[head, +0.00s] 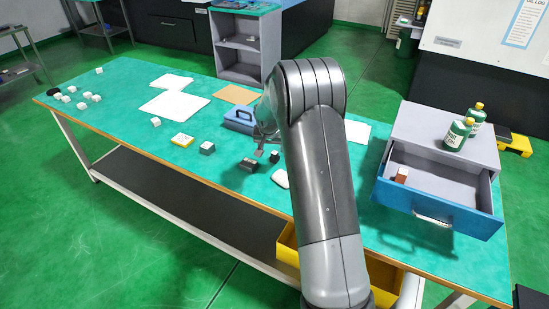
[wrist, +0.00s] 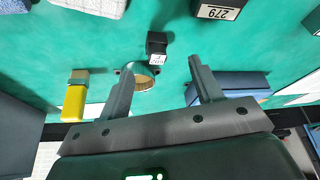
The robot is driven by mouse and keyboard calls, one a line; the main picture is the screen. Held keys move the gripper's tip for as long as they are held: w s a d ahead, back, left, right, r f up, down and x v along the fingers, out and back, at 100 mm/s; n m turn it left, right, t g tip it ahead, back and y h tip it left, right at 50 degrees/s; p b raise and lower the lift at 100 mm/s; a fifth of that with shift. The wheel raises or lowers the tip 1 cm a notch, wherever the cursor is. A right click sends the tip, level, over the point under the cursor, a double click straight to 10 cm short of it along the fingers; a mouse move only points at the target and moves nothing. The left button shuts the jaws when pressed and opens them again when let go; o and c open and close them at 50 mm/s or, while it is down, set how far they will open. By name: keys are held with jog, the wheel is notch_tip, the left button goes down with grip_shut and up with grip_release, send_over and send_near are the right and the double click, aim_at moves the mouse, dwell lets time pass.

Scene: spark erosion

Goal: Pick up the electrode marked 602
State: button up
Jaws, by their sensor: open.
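My gripper (wrist: 162,66) is open and empty above the green table, its two fingers apart in the wrist view. A small black block (wrist: 157,41) with a white label lies just beyond and between the fingertips; its mark is too small to read. A larger dark block (wrist: 217,10) at the top edge has a label that seems to read 279. No label reading 602 can be made out. In the head view my gripper (head: 266,134) is partly hidden by my arm, above dark blocks (head: 249,164) on the table.
A ring (wrist: 145,83) lies partly behind the left finger. A yellow-and-brown item (wrist: 75,98) is at left, a blue case (wrist: 243,83) at right. An open blue-fronted drawer (head: 440,205) stands at the table's right, with green bottles (head: 457,134) on its cabinet. White pieces (head: 82,105) lie far left.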

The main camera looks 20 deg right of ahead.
aim_at(275, 153)
jog(key=shift+w+d+x, duration=0.1)
jog(key=shift+d+x, duration=0.05)
jog(key=shift+x, duration=1.15)
jog(key=shift+w+d+x, duration=0.1)
jog(key=shift+d+x, duration=0.1)
jog(key=shift+x, duration=1.1)
jog(key=shift+d+x, duration=0.15)
jog(key=shift+x, duration=1.15)
jog(key=shift+r, duration=0.15)
jog(key=c, duration=1.2)
